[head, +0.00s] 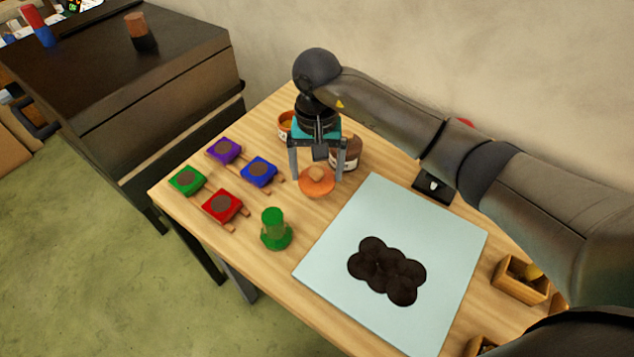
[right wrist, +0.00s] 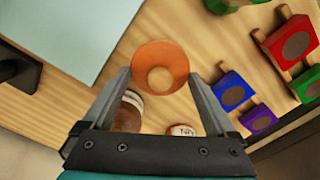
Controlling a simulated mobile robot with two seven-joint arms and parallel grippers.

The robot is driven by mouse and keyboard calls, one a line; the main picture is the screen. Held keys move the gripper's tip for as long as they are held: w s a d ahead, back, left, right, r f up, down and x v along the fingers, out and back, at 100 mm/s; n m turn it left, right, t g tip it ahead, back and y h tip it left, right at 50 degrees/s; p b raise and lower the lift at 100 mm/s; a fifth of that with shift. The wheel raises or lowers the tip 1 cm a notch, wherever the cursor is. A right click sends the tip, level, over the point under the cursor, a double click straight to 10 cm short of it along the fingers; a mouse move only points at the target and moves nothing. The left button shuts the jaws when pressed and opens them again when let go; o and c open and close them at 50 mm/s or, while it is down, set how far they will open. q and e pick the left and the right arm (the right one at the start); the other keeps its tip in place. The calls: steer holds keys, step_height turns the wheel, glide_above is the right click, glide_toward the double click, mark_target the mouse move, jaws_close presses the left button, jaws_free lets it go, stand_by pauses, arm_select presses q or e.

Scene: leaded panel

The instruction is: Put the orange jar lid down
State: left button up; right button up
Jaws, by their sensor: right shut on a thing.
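The orange jar lid (head: 317,187) has a small lighter knob on top. My right gripper (head: 318,172) points down and is shut on the lid, one finger on each side. The right wrist view shows the lid (right wrist: 160,52) between the fingertips of the gripper (right wrist: 161,76). The lid is low over the wooden table; I cannot tell whether it touches the wood. A dark brown jar (head: 346,155) stands just behind it, partly hidden by the gripper. My left gripper is not in view.
An orange-rimmed jar (head: 285,126) stands behind the gripper. Purple (head: 224,150), blue (head: 259,171), green (head: 187,180) and red (head: 222,205) blocks lie left. A green stand (head: 275,232) is in front. A pale board (head: 345,265) with dark round pieces (head: 388,270) lies right.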

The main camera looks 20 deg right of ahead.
mark_target(317, 184)
steer(key=shift+f, duration=2.2)
steer(key=shift+f+b, duration=0.1)
steer(key=shift+b, duration=0.2)
steer(key=shift+f, duration=0.15)
steer(key=o, duration=1)
step_height(317, 184, up, 12)
steer(key=shift+r+p, duration=0.25)
steer(key=shift+p, duration=0.2)
